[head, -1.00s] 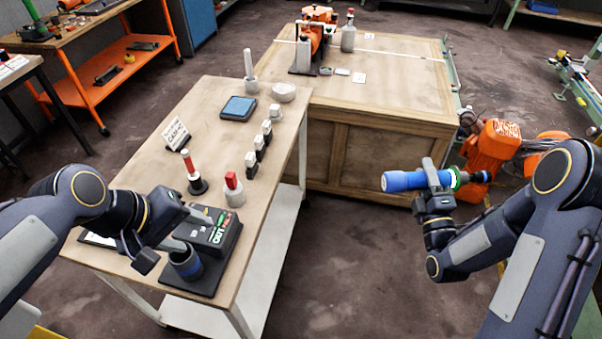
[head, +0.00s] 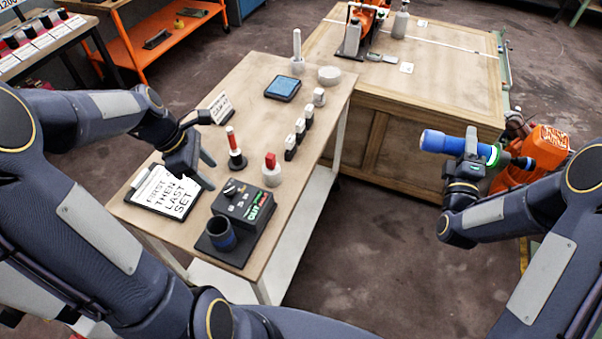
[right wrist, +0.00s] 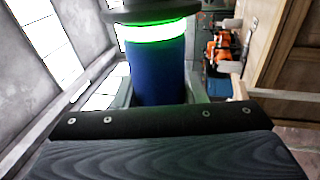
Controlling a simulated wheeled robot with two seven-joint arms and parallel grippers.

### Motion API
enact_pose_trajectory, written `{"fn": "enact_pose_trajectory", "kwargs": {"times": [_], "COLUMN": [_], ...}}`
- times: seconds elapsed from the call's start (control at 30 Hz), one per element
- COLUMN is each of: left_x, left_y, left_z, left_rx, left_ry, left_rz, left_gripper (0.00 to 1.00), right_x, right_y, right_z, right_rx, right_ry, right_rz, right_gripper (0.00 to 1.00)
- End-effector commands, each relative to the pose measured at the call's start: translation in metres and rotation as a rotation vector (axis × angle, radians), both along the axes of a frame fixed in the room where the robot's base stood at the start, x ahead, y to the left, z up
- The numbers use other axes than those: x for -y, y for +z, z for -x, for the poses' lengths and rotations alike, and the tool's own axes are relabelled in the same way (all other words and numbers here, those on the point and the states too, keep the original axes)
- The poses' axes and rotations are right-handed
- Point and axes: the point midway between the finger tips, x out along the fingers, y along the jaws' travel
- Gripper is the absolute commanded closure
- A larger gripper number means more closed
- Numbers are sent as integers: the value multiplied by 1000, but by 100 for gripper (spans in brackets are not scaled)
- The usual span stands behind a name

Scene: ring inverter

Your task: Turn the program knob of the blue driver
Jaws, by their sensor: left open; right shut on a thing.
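The blue driver (head: 440,143) is held level in my right gripper (head: 471,146), clear of the tables, with a glowing green-white ring and a dark tip pointing right. In the right wrist view, its blue body (right wrist: 158,70) sits between the fingers below the lit green ring. I cannot tell a program knob on the driver itself. A black box (head: 243,206) on the bench has a dark knob (head: 230,188) on top and green and red lettering. A blue cup holder (head: 221,234) is at its front. My left gripper (head: 208,171) is open and empty, above the bench between clipboard and red-topped post.
A clipboard (head: 163,193) reads "FIRST THEN LAST SET". Floor between bench and right arm is clear.

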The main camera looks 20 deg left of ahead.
Motion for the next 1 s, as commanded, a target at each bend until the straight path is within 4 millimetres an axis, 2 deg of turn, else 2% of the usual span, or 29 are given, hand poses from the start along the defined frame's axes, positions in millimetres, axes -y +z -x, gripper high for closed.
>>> {"fn": "enact_pose_trajectory", "kwargs": {"times": [0.03,0.2,0.4,0.83,1.0], "left_x": [4,15,21,24,24], "left_y": [-10,-37,-57,-64,-64], "left_z": [-1,-5,-10,-11,-11], "left_rx": [-5,-4,-1,1,1], "left_ry": [-1,-2,-1,-1,-1], "left_rz": [3,2,-1,-1,-1], "left_gripper": [48,48,48,48,70], "right_x": [0,0,0,0,0], "right_y": [1,0,-1,-1,-1], "right_z": [0,0,0,0,0], "right_rx": [6,6,7,7,7], "right_ry": [0,1,1,1,1], "right_rz": [0,0,0,0,0], "right_gripper": [92,92,92,92,92]}}
